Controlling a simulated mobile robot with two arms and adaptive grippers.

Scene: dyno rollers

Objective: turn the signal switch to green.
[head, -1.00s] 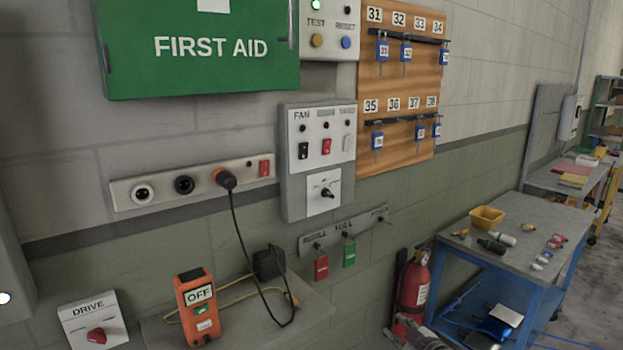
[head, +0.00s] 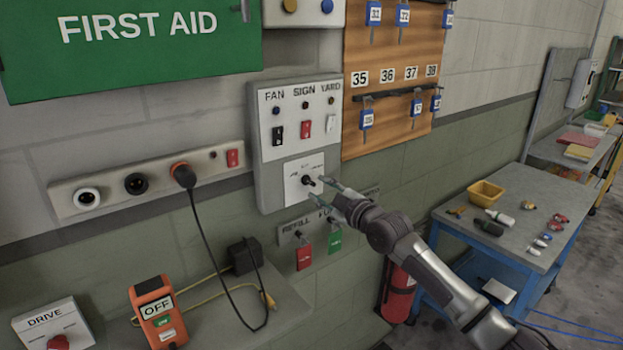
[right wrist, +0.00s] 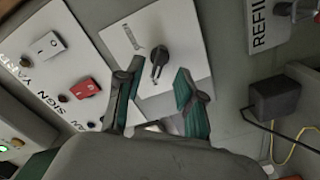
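A dark rotary switch knob (head: 308,181) sits on a white plate (head: 293,192) below the FAN, SIGN and YARD switches. The plate's lettering is too small to read here. In the right wrist view, the knob (right wrist: 160,58) has a pale pointer line, and a small mark is printed beside it. My right gripper (head: 330,190) is open just in front of the plate, at the knob's right in the head view. In the wrist view, its two green-padded fingers (right wrist: 157,80) are spread, with the knob ahead between their tips. No contact is clear. My left gripper is not in view.
The grey control box (head: 270,130) carries black, red and white rocker switches. A socket strip (head: 110,190) with a plugged cable is at left. A blue workbench (head: 520,205) stands at right.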

